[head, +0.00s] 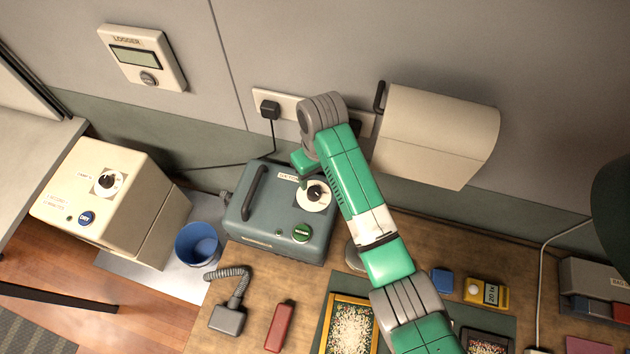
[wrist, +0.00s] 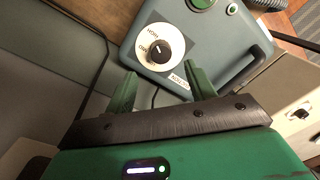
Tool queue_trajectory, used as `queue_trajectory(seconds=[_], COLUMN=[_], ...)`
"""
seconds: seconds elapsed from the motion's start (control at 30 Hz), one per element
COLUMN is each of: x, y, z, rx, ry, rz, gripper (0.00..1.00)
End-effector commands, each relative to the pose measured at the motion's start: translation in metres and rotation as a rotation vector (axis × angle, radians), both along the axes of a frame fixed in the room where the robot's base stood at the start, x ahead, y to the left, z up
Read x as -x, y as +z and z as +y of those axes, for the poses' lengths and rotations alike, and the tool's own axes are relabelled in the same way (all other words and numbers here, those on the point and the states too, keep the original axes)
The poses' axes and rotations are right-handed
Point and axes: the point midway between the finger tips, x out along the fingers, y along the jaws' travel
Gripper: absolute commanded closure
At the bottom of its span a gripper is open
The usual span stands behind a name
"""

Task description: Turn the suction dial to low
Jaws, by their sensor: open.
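The suction dial (head: 315,194) is a black knob on a white round plate, on top of a teal suction box (head: 262,225). The knob carries a pale pointer mark. My gripper (wrist: 161,80) is open and empty, its two green fingers apart on either side of the line to the knob, not visibly touching it. In the head view my gripper (head: 304,170) hangs over the box's back edge beside the dial.
The suction box has a black handle (head: 255,192) and a green button (head: 302,232). A cream box (head: 100,205) with its own dial stands left, beside a blue cup (head: 198,246). A paper roll (head: 435,135) hangs on the wall. Framed trays (head: 350,327) lie in front.

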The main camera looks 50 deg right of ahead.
Motion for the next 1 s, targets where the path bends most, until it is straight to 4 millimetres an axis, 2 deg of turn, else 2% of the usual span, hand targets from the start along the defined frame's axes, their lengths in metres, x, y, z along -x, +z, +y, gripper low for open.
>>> queue_trajectory(seconds=[0.2,0.4,0.73,0.93,0.97,1.0], x=[0.0,0.0,-0.001,-0.001,-0.001,-0.001], y=[-0.042,-0.069,-0.074,-0.074,-0.073,-0.073], z=[0.002,0.003,0.004,0.004,0.004,0.004], rx=[0.0,0.001,0.002,0.002,0.002,0.002], ry=[-0.002,-0.002,-0.001,-0.001,-0.001,-0.001], rz=[0.002,-0.001,-0.004,-0.004,-0.004,-0.004], gripper=[0.45,0.45,0.45,0.84,0.9,0.9])
